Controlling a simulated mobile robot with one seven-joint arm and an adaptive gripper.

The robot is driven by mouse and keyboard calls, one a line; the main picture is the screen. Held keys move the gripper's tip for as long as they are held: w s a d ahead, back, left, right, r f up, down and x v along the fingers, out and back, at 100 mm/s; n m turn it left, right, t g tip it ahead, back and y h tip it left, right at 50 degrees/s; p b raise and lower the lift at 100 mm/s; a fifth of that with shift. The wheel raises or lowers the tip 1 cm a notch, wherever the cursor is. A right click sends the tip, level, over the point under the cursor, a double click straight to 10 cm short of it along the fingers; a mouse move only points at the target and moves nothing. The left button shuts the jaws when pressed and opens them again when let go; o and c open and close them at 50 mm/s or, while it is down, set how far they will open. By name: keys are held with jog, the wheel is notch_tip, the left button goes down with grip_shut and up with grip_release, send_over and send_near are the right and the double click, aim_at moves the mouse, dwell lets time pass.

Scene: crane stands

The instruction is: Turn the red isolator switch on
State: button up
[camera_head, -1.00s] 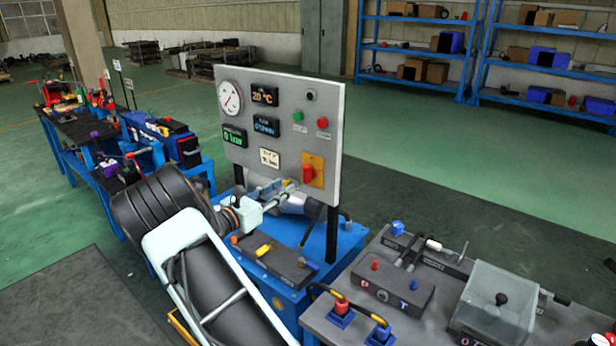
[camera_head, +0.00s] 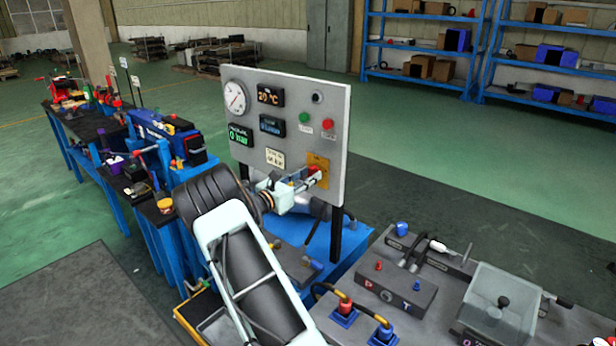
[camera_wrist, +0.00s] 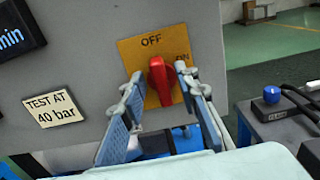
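The red isolator switch (camera_wrist: 160,80) sits on a yellow-orange plate (camera_wrist: 138,50) marked OFF at the top and ON at the right. Its handle stands upright, toward OFF. My gripper (camera_wrist: 158,88) is open in the wrist view, one finger on each side of the red handle; I cannot tell whether either finger touches it. In the head view my gripper (camera_head: 312,178) reaches the lower right of the grey panel (camera_head: 335,120) and partly covers the red switch (camera_head: 314,169) and its plate (camera_head: 320,160).
The panel also carries a round gauge (camera_head: 235,97), a green button (camera_head: 304,118) and a red button (camera_head: 328,124). A label (camera_wrist: 57,107) reads TEST AT 40 bar. A grey bench (camera_head: 420,325) with a clear box (camera_head: 500,300) stands at the right.

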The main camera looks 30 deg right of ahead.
grip_shut()
jog(key=shift+f+b, duration=0.15)
jog(key=shift+b, duration=0.45)
jog(key=m+b, duration=0.6)
jog(key=b, duration=0.4)
jog(key=m+b, duration=0.6)
jog(key=b, duration=0.4)
jog(key=m+b, duration=0.5)
jog(key=b, duration=0.5)
jog(key=shift+s+d+f+m, duration=0.1)
jog(key=shift+s+f+m, duration=0.25)
jog(key=shift+s+m, duration=0.05)
jog(key=shift+r, duration=0.1)
jog(key=shift+o, duration=0.4)
grip_release()
